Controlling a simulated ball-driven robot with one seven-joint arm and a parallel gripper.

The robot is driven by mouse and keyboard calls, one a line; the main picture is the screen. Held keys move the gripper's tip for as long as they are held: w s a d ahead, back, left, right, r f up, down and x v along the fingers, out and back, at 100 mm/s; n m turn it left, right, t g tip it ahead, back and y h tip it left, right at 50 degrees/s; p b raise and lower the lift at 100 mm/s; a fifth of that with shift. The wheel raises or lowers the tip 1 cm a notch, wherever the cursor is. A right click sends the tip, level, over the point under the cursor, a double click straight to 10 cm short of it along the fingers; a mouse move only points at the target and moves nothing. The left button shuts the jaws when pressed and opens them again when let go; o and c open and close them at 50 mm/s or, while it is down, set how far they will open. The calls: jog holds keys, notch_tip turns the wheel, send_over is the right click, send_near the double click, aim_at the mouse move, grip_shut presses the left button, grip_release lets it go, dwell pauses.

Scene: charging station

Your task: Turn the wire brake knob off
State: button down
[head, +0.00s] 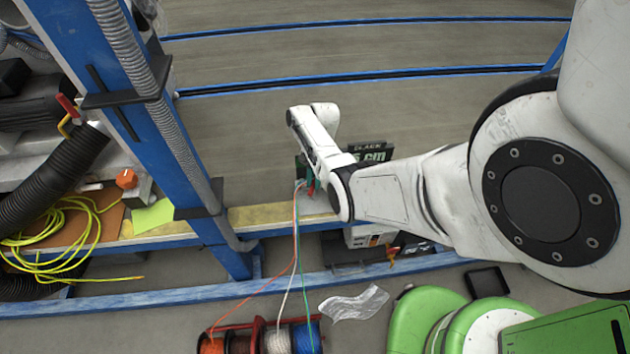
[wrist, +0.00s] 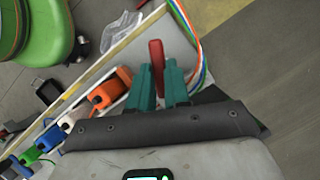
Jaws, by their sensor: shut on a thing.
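The wire brake knob appears as a red lever (wrist: 157,58) between the teal fingers of my gripper (wrist: 158,77) in the wrist view. My gripper is shut on it. The lever's upper end sticks out past the fingertips, and its lower part is hidden between them. In the head view my gripper (head: 311,180) is beside the colored wires (head: 297,225), with only a sliver of red showing there. The arm hides most of the knob's mount.
Wire spools (head: 278,340) stand at the bottom of the head view. A blue post (head: 150,125) rises left of my arm. Yellow cable (head: 70,225) lies on the bench at left. In the wrist view, an orange part (wrist: 108,89) sits close left of the fingers.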

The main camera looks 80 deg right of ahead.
jog(key=n, duration=0.1)
jog(key=n+g, duration=0.1)
jog(key=n, duration=0.1)
jog(key=n+g, duration=0.1)
jog(key=n, duration=0.1)
jog(key=shift+w+b, duration=0.25)
jog(key=shift+b, duration=0.15)
jog(key=shift+n+h, duration=0.3)
jog(key=c, duration=1.1)
grip_release()
jog(key=shift+r, duration=0.1)
jog(key=v, duration=1)
jog(key=shift+w+d+r+p, duration=0.1)
jog(key=shift+d+r+p, duration=0.15)
jog(key=shift+p, duration=0.15)
jog(key=shift+a, duration=0.1)
